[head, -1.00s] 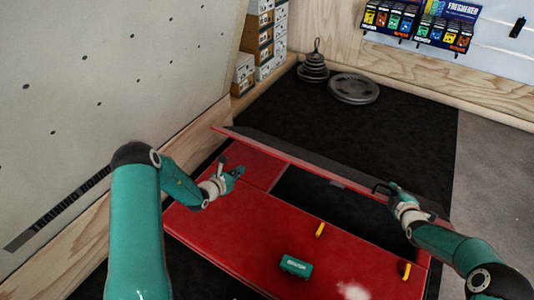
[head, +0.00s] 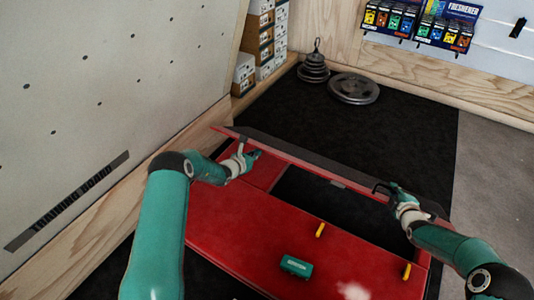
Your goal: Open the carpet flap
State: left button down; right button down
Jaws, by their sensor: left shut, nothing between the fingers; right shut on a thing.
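A teal block (head: 296,266) and two yellow pieces (head: 320,230) lie on the mat. Weight plates (head: 353,89) and a kettle-shaped stack (head: 314,68) stand on the black floor behind. The training board wall (head: 110,110) is close on the left.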

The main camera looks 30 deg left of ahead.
jog(key=shift+a, duration=0.25)
